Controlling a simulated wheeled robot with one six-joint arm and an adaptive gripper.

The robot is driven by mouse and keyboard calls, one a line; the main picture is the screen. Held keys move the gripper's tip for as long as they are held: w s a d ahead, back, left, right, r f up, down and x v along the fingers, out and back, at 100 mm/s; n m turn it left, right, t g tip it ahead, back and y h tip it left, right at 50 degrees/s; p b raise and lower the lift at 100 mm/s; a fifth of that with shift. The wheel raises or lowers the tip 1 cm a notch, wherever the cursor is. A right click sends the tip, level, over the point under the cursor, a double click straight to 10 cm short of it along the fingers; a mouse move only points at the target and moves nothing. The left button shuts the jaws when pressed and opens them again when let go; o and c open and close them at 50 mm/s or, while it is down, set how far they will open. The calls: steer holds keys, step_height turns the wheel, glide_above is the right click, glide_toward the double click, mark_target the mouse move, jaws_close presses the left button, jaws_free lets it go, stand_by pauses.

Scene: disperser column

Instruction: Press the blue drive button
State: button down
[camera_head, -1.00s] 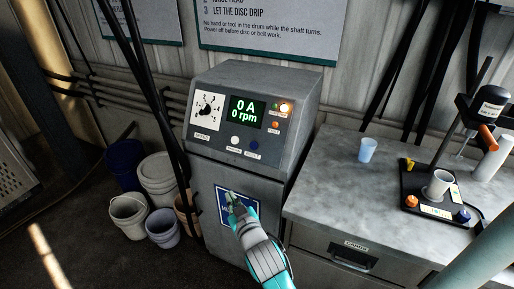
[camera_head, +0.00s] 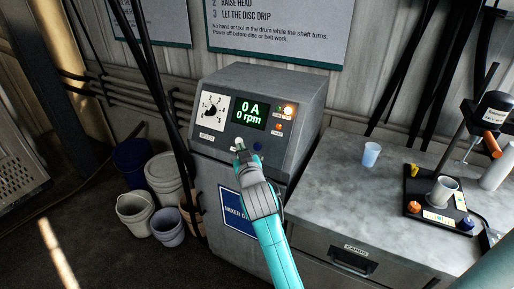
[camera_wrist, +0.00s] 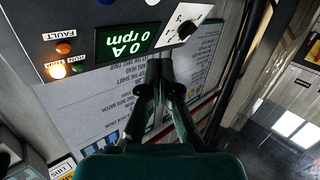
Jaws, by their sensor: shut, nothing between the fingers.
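The blue button (camera_head: 258,146) is on the lower front of the grey control box, to the right of a white button (camera_head: 238,142). My gripper (camera_head: 241,152) is shut and empty. In the head view its tips are just below the white button and left of the blue one; I cannot tell whether they touch the panel. In the wrist view, which shows the panel upside down, my fingertips (camera_wrist: 165,62) are beside the display (camera_wrist: 128,42). The blue button (camera_wrist: 107,2) is cut off at the top edge there.
The control box (camera_head: 280,82) has a dial (camera_head: 213,109), a display reading 0 A and 0 rpm (camera_head: 248,112) and a lit orange lamp (camera_head: 289,111). A bench with a drawer (camera_head: 345,195) stands to the right. Buckets (camera_head: 135,212) stand at the left.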

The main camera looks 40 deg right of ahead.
mark_target(255, 148)
steer(key=shift+w+d+f, duration=0.45)
steer(key=shift+d+f, duration=0.3)
steer(key=shift+d, duration=0.45)
steer(key=shift+w+d+f, duration=0.45)
steer(key=shift+d+f, duration=0.25)
steer(key=shift+d, duration=0.5)
steer(key=shift+w+d+f, duration=0.45)
steer(key=shift+d+f, duration=0.3)
steer(key=shift+d, duration=0.45)
steer(key=shift+d+f, duration=0.1)
steer(key=shift+w+d+f, duration=0.1)
steer(key=shift+d+f, duration=0.05)
steer(key=shift+d, duration=0.1)
steer(key=shift+w+d+f, duration=0.15)
steer(key=shift+d+f, duration=0.05)
steer(key=shift+d, duration=0.15)
steer(key=shift+a, duration=0.15)
steer(key=shift+s+a+r, duration=0.3)
steer(key=shift+a+r, duration=0.15)
steer(key=shift+a, duration=0.15)
